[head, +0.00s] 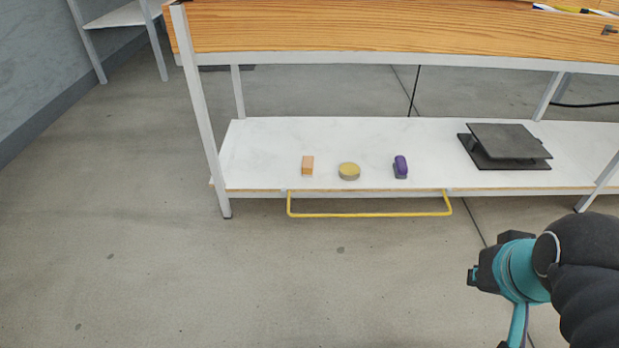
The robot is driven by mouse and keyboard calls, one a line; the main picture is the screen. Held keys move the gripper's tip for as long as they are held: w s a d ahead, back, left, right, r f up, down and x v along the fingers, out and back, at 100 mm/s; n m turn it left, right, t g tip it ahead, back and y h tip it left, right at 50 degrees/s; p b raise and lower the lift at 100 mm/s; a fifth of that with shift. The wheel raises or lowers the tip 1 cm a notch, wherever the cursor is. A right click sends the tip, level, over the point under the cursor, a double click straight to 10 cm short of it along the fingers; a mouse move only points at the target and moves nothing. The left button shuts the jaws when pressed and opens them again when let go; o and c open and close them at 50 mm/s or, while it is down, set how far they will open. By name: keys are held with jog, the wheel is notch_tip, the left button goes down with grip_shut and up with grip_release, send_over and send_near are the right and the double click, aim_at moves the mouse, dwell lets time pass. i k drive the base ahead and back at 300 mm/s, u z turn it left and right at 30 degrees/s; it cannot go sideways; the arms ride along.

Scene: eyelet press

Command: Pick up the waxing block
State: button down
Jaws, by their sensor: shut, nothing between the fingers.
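An orange block (307,166) stands on the white lower shelf (262,140) of the workbench, near the shelf's front edge at the left. It is the only plain block shape in the row, so I take it as the waxing block. It stands apart from the round thing to its right, and nothing touches it. Part of my arm (518,268), teal and black, shows at the lower right, well away from the block and in front of the shelf. I cannot see my gripper's fingers in the head view.
A round yellow-topped tin (349,171) and a purple-handled tool (401,167) stand right of the block. A dark plate-like device (505,146) sits farther right. A yellow rail (370,214) juts out below the shelf's front edge. The wooden tabletop (380,28) overhangs the shelf.

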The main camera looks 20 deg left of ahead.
aim_at(308, 161)
jog(key=k, duration=1)
jog(key=u, duration=1.15)
jog(key=i, duration=0.75)
jog(key=z, duration=0.5)
jog(key=i, duration=0.8)
jog(key=z, duration=0.65)
